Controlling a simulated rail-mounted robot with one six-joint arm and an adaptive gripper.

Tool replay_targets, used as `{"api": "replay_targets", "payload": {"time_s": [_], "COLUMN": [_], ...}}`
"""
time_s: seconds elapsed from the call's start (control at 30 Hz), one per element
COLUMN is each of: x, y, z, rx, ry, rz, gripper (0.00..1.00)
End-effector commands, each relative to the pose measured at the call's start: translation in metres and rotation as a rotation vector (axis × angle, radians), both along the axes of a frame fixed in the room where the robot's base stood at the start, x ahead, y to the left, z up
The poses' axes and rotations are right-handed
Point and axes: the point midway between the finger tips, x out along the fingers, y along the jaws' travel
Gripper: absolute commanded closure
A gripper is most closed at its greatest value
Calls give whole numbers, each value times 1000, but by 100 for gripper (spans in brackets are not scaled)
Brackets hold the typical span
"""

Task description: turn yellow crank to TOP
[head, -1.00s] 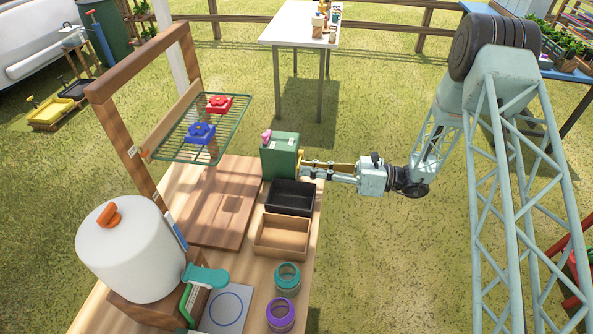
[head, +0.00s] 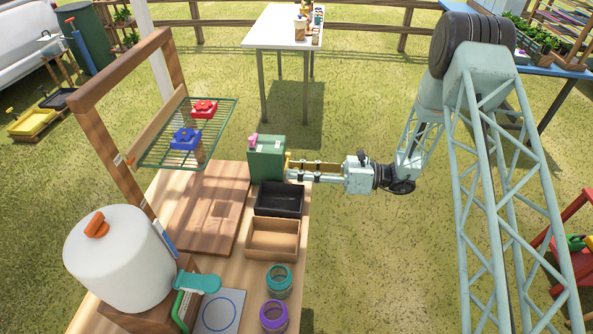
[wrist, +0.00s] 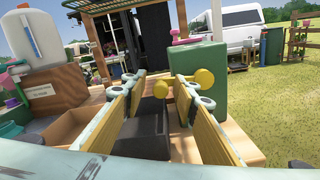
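The yellow crank (head: 288,160) is on the right side of a green box (head: 266,158) with a pink knob on top. In the wrist view the green box (wrist: 208,62) is at right centre. In the head view my gripper (head: 289,172) reaches the crank from the right.
A black tray (head: 279,199) and a brown tray (head: 272,238) stand in front of the green box. A wire rack (head: 160,154) holds red and blue valves. A teal jar (head: 279,281) and a purple jar (head: 274,316) stand nearer. Grass right of the bench is open.

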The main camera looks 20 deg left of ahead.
Motion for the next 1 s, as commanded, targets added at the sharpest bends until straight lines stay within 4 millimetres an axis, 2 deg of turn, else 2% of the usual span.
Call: {"api": "replay_targets", "payload": {"time_s": [0.37,1.0], "x": [6,25], "y": [-18,-93], "z": [0,0], "rx": [0,0], "ry": [0,0], "rz": [-3,-1], "gripper": [73,73]}}
